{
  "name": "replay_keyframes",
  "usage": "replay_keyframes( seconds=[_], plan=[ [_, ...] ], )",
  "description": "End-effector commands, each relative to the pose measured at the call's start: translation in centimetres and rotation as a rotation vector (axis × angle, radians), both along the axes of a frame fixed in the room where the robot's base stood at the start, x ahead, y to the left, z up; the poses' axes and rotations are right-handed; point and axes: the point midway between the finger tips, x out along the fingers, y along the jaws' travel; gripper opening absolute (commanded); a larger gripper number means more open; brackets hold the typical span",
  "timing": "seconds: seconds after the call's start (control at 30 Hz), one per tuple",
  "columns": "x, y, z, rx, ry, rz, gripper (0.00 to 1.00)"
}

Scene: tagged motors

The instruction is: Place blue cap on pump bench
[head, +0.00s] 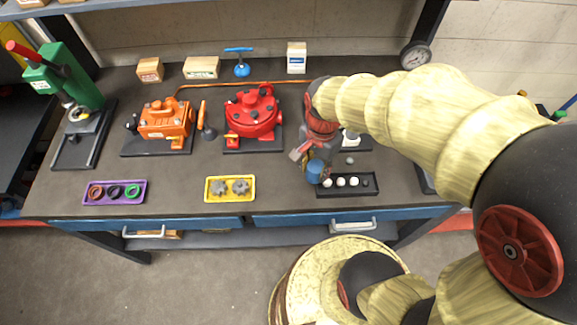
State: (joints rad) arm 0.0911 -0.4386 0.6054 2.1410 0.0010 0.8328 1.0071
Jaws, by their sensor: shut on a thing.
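The blue cap (316,172) is a small blue cylinder at the lower end of my gripper (314,160). My gripper is shut on it, above the left end of the black tray. The fingers are small and partly hidden, so the exact grasp is hard to see. The pump bench (200,160) is a dark-topped workbench with an orange pump (165,120) and a red pump (252,115) on dark base plates. A white part (350,138) on another dark plate is largely hidden behind my arm.
The black tray (345,192) holds white balls and a darker one. A yellow tray (230,202) holds grey gears; a purple tray (115,200) holds rings. A green press (70,80) stands left. Boxes and a blue-handled valve (240,66) line the back. Bare bench lies between the trays.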

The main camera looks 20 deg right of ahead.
Motion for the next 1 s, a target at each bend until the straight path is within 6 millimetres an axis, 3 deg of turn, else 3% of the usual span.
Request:
replay_keyframes(
  seconds=[0.2, 0.4, 0.73, 1.0],
  plan=[
    [4.6, 1.5, -2.7, 0.000, 0.004, 0.002, 0.10],
    [7.1, 2.2, -5.9, 0.000, 0.002, 0.001, 0.10],
    [8.7, 2.7, -7.8, 0.000, 0.001, 0.000, 0.10],
    [8.9, 2.7, -11.0, 0.000, 0.000, -0.001, 0.10]
  ],
)
